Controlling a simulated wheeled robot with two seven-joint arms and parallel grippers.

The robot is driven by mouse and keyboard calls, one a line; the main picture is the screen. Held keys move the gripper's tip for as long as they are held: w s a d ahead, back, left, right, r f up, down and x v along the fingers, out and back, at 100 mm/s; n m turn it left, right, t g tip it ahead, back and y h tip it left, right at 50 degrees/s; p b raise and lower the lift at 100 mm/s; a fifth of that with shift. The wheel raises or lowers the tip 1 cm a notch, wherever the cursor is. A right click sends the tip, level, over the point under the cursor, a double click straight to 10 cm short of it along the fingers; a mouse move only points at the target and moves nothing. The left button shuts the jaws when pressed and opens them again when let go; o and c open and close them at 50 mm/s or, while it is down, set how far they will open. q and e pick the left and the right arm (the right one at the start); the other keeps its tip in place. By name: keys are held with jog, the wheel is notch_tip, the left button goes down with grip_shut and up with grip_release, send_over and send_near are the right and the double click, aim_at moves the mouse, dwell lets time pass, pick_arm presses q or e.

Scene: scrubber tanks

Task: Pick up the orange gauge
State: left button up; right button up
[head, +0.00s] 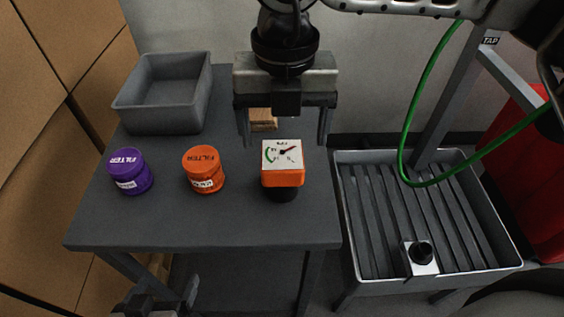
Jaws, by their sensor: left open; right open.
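The orange gauge (283,178) stands upright near the right front part of the dark grey table (225,230). It has a white dial face with a green arc and a black base below. My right gripper (284,130) is open with its two fingers spread, pointing down above and just behind the gauge. Nothing is between its fingers that I can tell is held. My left gripper (157,299) is open at the bottom edge, low in front of the table and partly cut off.
An orange filter jar (204,170) stands left of the gauge, and a purple filter jar (130,171) further left. A grey bin (165,93) sits at the back left. A wooden block (263,118) lies behind the gauge. A slatted sink (410,215) with a green hose (408,130) is at the right.

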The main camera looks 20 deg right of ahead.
aim_at(282, 169)
notch_tip(282, 169, down, 8)
jog(key=shift+a+f+p, duration=0.15)
jog(key=shift+f+p, duration=0.1)
jog(key=shift+p, duration=0.25)
jog(key=c, duration=1.1)
